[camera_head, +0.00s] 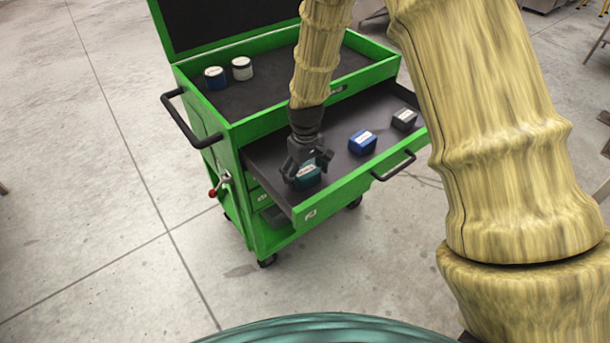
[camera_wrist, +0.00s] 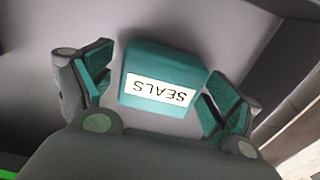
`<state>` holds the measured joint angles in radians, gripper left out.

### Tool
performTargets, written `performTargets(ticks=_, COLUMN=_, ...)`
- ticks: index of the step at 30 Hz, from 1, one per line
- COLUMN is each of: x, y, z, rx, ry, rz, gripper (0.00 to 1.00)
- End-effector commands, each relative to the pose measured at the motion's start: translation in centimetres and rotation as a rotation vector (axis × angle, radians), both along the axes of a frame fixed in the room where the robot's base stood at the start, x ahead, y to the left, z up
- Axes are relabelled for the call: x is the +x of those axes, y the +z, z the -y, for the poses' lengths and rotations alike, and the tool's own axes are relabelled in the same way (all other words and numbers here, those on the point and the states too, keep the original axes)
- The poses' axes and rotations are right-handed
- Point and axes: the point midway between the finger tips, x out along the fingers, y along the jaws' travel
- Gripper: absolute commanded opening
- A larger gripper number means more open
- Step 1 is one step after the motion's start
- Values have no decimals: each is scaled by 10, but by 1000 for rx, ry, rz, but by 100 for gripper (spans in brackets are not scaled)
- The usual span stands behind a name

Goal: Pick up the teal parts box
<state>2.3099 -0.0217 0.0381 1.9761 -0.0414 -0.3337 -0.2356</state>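The teal parts box (camera_head: 308,177) sits in the open drawer of the green tool cart, near the drawer's left front corner. In the wrist view the teal box (camera_wrist: 164,70) carries a white label reading "SEALS" and lies between my two fingers. My gripper (camera_head: 307,168) is down in the drawer over the box and partly hides it in the head view. In the wrist view my gripper (camera_wrist: 164,92) is open, with teal finger pads on either side of the box. A gap shows on each side, so the pads look apart from it.
In the same drawer (camera_head: 340,182) stand a blue box (camera_head: 362,143) and a dark grey box (camera_head: 404,119), to the right. A blue can (camera_head: 215,78) and a white-and-dark can (camera_head: 242,69) stand on the cart top. The drawer walls rise close around my gripper.

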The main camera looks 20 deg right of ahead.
Motion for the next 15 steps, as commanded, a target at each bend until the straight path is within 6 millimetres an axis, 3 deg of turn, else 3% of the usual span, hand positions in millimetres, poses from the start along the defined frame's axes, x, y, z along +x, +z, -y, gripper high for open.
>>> performTargets(ticks=1, x=0, y=0, z=0, rx=0, ry=0, rz=0, gripper=76)
performTargets(ticks=7, x=0, y=0, z=0, rx=0, ry=0, rz=0, gripper=39)
performTargets(ticks=15, x=0, y=1, z=0, rx=0, ry=0, rz=0, gripper=39)
